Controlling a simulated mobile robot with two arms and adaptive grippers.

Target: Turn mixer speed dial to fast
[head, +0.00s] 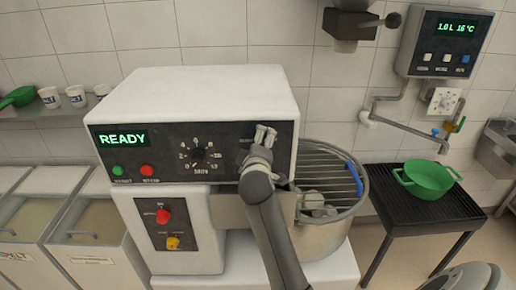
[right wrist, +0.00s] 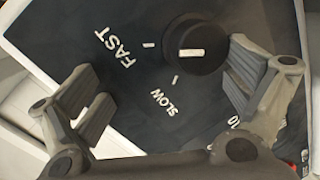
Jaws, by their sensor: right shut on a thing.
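The mixer speed dial (right wrist: 196,45) is a round black knob with a white pointer bar on the mixer's dark panel. In the right wrist view its bar lies roughly in line with the tick by the FAST label (right wrist: 117,47), not the tick by the SLOW label (right wrist: 163,102). My right gripper (head: 264,138) is at the right end of the panel and hides the dial in the head view. It is shut on the dial; in the right wrist view its fingers (right wrist: 168,95) look apart, the right one close beside the knob. My left gripper is out of view.
The mixer (head: 197,95) has a READY display, a timer knob (head: 198,154) and coloured buttons. A wire guard (head: 325,172) covers the bowl at right. A green colander (head: 428,178) sits on a black stand (head: 440,208). Bins (head: 92,243) stand at left.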

